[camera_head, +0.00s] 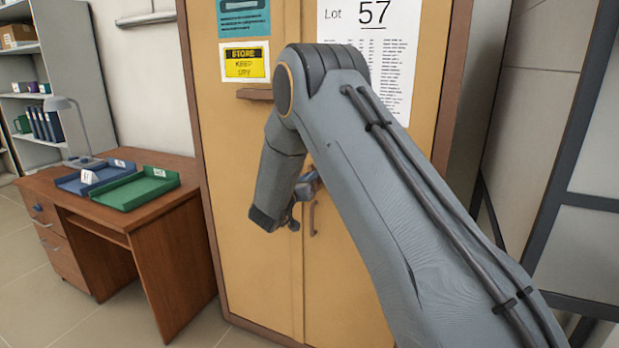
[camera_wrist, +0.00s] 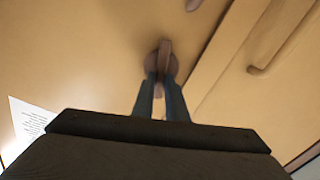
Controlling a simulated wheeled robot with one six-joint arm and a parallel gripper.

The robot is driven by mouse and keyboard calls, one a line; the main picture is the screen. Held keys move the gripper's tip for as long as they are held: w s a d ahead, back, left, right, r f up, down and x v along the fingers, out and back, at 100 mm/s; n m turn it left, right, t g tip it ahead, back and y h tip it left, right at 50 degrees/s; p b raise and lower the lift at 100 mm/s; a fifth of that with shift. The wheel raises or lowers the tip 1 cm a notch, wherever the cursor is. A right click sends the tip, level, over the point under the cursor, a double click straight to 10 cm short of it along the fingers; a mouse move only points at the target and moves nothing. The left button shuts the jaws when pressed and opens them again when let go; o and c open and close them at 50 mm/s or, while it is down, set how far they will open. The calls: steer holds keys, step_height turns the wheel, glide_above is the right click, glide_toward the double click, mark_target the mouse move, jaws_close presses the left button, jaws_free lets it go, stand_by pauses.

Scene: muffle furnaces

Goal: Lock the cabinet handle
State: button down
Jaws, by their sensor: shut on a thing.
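The tall yellow-tan cabinet (camera_head: 245,180) has two closed doors with a brown frame. A small brown turning handle (camera_wrist: 165,56) on a round base sits on a door face in the wrist view. My gripper (camera_wrist: 161,84) has its two dark fingers closed around the lower part of this handle. In the head view my gripper (camera_head: 297,207) is at the door seam, and my arm hides most of the handle. A brown bar pull (camera_head: 313,218) stands just right of the gripper; in the wrist view a long bar pull (camera_wrist: 285,45) is at the upper right.
A wooden desk (camera_head: 165,225) with a blue tray (camera_head: 78,184) and a green tray (camera_head: 137,188) stands left of the cabinet. Paper notices (camera_head: 243,62) are on the doors. A dark metal frame (camera_head: 560,150) stands at right. Floor at lower left is clear.

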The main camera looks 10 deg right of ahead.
steer(key=shift+w+a+f+n+p, duration=0.2)
steer(key=shift+n+p, duration=0.3)
steer(key=shift+n, duration=1.95)
steer(key=shift+a+f+n+p, duration=0.1)
steer(key=shift+f+n+p, duration=0.25)
steer(key=shift+n, duration=2.05)
steer(key=shift+w+a+f+n+p, duration=0.15)
steer(key=shift+n+p, duration=0.45)
steer(key=shift+n, duration=1.85)
steer(key=c, duration=1.8)
jaws_free()
steer(key=shift+o, duration=0.2)
steer(key=shift+s, duration=0.1)
